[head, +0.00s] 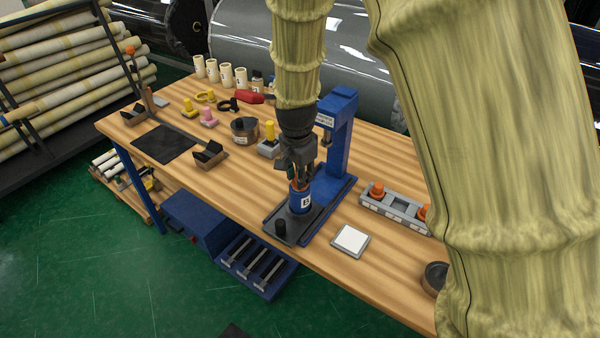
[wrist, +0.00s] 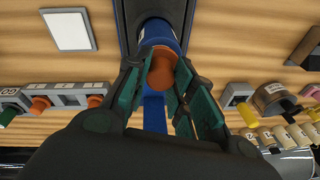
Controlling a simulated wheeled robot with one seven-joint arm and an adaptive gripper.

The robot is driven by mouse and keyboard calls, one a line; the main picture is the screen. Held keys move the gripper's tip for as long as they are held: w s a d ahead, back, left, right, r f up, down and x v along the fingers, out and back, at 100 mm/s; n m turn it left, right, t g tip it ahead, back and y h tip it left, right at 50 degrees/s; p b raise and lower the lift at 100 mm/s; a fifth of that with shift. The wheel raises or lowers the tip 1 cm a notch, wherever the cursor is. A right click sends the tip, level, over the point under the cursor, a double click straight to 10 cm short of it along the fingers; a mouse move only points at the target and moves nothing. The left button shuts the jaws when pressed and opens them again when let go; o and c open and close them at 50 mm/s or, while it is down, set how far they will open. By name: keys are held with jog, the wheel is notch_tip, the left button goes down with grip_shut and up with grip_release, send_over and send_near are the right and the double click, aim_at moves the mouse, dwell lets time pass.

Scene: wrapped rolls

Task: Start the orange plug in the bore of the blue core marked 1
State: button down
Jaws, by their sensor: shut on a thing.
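The blue core (head: 294,203) stands upright on the dark base of a blue press. In the wrist view the plug sits between the green finger pads, in line with the blue core (wrist: 158,34). Only a little orange shows between the fingers in the head view. The bore is hidden, so I cannot tell whether the plug's tip is inside it.
The blue press column (head: 338,140) rises close behind my gripper. A grey rack (head: 398,208) with orange plugs lies to the right, a white-topped pad (head: 350,240) in front of it. Yellow and pink plugs and cream tubes (head: 225,75) stand at the back left.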

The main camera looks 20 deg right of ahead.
jog(key=c, duration=1.1)
grip_release()
jog(key=shift+s+a+r, duration=0.2)
jog(key=shift+s+r, duration=0.15)
jog(key=shift+r, duration=1.6)
jog(key=shift+s+a+r, duration=0.15)
jog(key=shift+s+r, duration=0.15)
jog(key=shift+r, duration=1.65)
jog(key=shift+s+a+r, duration=0.2)
jog(key=shift+s+r, duration=0.15)
jog(key=shift+r, duration=1.6)
jog(key=shift+r, duration=0.1)
